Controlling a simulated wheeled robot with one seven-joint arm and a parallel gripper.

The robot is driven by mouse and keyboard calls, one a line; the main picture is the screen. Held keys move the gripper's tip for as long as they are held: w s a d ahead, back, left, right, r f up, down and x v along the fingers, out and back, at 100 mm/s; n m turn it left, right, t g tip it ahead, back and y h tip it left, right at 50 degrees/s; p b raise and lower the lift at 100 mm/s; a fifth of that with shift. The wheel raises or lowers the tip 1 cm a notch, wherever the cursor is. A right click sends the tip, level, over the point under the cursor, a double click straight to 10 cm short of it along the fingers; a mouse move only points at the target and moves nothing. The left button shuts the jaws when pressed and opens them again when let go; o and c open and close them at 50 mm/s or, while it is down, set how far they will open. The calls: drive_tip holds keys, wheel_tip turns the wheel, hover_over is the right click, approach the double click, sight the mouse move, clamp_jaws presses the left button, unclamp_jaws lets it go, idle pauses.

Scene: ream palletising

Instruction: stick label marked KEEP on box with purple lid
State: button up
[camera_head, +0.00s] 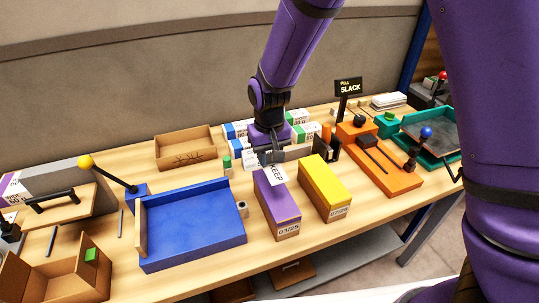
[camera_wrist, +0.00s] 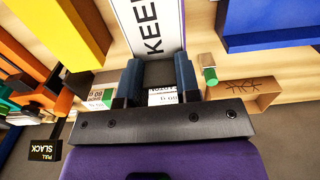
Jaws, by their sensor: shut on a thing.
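The white label marked KEEP (camera_head: 277,174) hangs from my gripper (camera_head: 270,155), just over the far end of the box with the purple lid (camera_head: 277,201). My gripper is shut on the label's edge. In the wrist view the label (camera_wrist: 152,28) extends from between the dark fingertips (camera_wrist: 158,72), its print facing the camera. The purple-lidded box stands upright on the table with "03/25" on its front; I cannot tell whether the label touches its lid. The label hides part of that lid in the head view.
A yellow-lidded box (camera_head: 324,184) stands close on the right. A blue tray (camera_head: 190,228) lies to the left, with a yellow-knobbed lever (camera_head: 86,161) behind it. Behind are an open cardboard box (camera_head: 185,150) and paper reams. An orange fixture (camera_head: 385,165) and "PULL SLACK" sign (camera_head: 348,87) stand right.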

sight(270, 171)
drive_tip(key=shift+f, duration=2.8)
drive_tip(key=shift+f, duration=0.75)
idle(0.4)
drive_tip(key=o, duration=0.8)
drive_tip(key=shift+o, duration=0.2)
